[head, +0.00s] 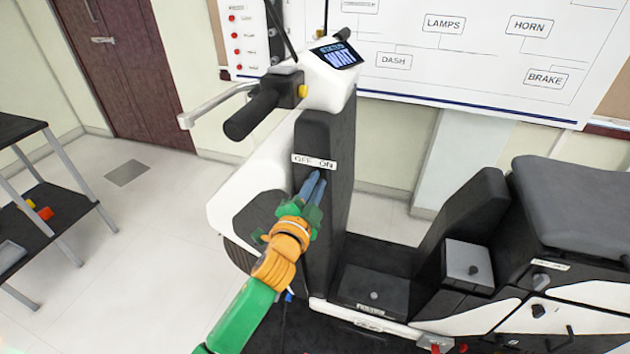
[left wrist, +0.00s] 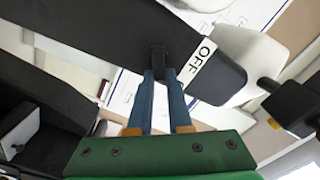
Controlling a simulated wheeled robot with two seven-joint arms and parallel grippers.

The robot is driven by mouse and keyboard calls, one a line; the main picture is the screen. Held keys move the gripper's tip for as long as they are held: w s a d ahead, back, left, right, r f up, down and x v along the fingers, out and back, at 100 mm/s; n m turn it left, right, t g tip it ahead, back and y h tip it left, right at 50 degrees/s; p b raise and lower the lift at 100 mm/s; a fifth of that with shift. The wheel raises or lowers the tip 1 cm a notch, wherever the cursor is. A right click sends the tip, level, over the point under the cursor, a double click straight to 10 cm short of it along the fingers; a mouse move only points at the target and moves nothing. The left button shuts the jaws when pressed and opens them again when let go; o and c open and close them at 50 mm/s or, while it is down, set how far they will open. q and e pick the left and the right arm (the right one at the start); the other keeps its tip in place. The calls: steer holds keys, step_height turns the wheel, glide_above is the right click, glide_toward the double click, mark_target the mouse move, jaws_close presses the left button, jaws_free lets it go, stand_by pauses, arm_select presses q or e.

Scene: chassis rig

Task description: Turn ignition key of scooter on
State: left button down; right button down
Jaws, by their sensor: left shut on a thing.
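The white and black scooter (head: 327,90) stands in the middle of the head view. An OFF ON label (head: 314,162) is on its black front column (head: 328,128). My left gripper (head: 312,183) is at the column just below the label. In the left wrist view, its two blue fingers (left wrist: 160,85) are shut on a small black key (left wrist: 157,58) beside the OFF end of the label (left wrist: 197,62). The key is hidden behind the fingers in the head view. The scooter's display (head: 338,56) reads WAIT. My right gripper is not in view.
The left handlebar grip (head: 252,115) and brake lever (head: 210,107) stick out above my left arm. The black seat (head: 575,200) is at the right. A dark shelf (head: 60,230) stands at the left edge. A wiring board (head: 470,60) is on the wall behind.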

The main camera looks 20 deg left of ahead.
arm_select(q)
steer(key=shift+f+m, duration=0.4)
steer(key=shift+m, duration=0.2)
steer(key=c, duration=0.8)
jaws_free()
steer(key=shift+c, duration=0.2)
steer(key=shift+a+r, duration=0.1)
steer(key=shift+r, duration=0.05)
